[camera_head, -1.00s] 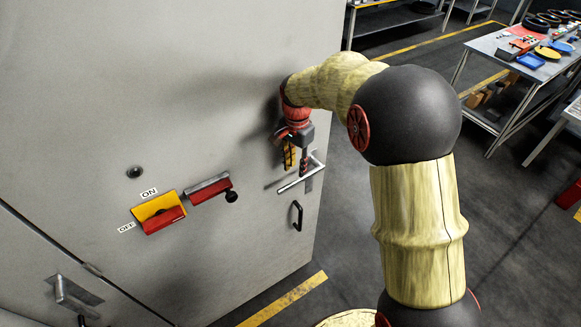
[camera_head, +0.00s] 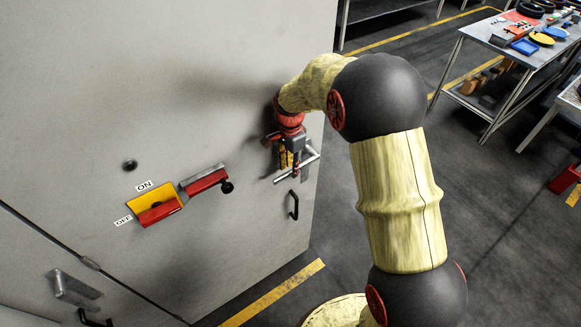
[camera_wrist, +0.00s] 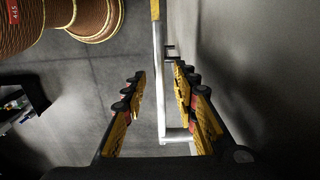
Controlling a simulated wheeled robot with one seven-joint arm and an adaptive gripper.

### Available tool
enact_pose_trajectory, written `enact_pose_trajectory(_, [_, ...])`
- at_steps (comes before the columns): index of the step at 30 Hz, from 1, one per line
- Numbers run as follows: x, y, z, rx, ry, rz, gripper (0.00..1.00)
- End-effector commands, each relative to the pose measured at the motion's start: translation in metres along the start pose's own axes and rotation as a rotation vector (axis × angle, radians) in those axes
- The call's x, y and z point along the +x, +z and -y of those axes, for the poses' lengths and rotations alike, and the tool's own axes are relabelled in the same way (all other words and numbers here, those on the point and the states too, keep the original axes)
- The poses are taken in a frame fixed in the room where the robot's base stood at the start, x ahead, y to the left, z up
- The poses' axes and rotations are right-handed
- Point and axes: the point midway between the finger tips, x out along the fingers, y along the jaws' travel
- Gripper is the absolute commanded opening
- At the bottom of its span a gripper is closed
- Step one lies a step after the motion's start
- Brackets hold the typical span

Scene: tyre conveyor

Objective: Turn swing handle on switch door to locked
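The swing handle (camera_head: 309,158) is a silver lever on the large grey door (camera_head: 100,90), near its right edge. In the wrist view, the handle (camera_wrist: 160,85) is a long bright bar between the fingers, with a short piece at its lower end reaching toward the door surface. My gripper (camera_head: 287,160) is at the handle in the head view and partly covers it. In the wrist view, my gripper (camera_wrist: 161,77) is open, with one finger on each side of the bar and gaps visible. Exact depth along the bar is hard to tell.
A yellow and red ON/OFF switch (camera_head: 157,204) and a red-grey latch (camera_head: 205,181) sit left of the handle. A black pull (camera_head: 293,204) is below it. Another lever (camera_head: 74,290) is at lower left. A workbench (camera_head: 490,52) stands far right, beyond open floor.

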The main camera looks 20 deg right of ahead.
Motion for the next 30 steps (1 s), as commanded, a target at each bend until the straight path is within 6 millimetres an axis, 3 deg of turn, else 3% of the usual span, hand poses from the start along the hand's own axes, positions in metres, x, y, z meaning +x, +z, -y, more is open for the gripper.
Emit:
enact_pose_trajectory(11, [0.0079, 0.0, -0.0001, -0.001, 0.0, 0.0, 0.29])
enact_pose_trajectory(26, [0.0075, 0.0, 0.0001, -0.001, 0.0, 0.0, 0.01])
enact_pose_trajectory(30, [0.0075, 0.0, 0.0001, -0.001, -0.001, 0.0, 0.0])
